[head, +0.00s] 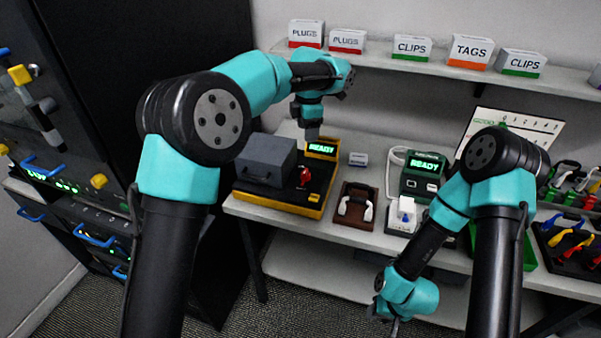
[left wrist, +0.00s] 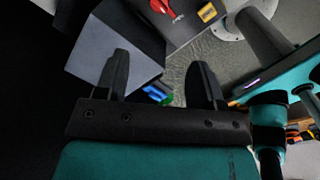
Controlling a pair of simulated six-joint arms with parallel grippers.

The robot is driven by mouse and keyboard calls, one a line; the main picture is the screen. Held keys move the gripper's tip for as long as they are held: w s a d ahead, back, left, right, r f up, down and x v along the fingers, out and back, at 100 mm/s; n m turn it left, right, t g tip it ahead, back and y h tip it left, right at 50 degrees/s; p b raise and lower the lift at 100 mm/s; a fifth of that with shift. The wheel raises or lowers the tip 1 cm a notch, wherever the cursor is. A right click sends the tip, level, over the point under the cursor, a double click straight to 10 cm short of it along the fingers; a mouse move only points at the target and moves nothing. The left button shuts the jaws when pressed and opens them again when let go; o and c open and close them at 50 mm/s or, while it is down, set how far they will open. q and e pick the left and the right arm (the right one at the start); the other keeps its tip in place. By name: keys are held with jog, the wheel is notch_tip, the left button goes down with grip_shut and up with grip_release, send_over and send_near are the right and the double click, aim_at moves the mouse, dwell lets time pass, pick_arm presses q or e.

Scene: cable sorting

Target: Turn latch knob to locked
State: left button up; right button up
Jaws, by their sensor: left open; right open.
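A red knob (head: 305,176), the likely latch knob, sits on the front of a yellow and black test unit (head: 283,204), right of its grey box (head: 266,158). Its locked or unlocked mark is too small to read. The red knob also shows at the top edge of the left wrist view (left wrist: 160,5). My left gripper (head: 312,138) is above and behind the unit, apart from the knob. In the left wrist view its two fingers (left wrist: 160,80) are spread, with nothing between them. My right gripper (head: 395,328) hangs low in front of the bench, small and empty.
A green-lit READY display (head: 321,148) stands at the unit's back. A brown tray with a white cable (head: 355,207) and a dark green READY device (head: 424,172) are to its right. A dark rack (head: 75,190) stands left. A shelf with boxes (head: 470,52) runs above.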

aim_at(306, 171)
dwell(0.3)
pick_arm(q)
jog(key=f, duration=1.1)
jog(key=w+f, duration=0.1)
jog(key=f, duration=0.5)
jog(key=shift+a+f, duration=0.15)
jog(key=shift+f, duration=0.1)
jog(key=c, duration=0.9)
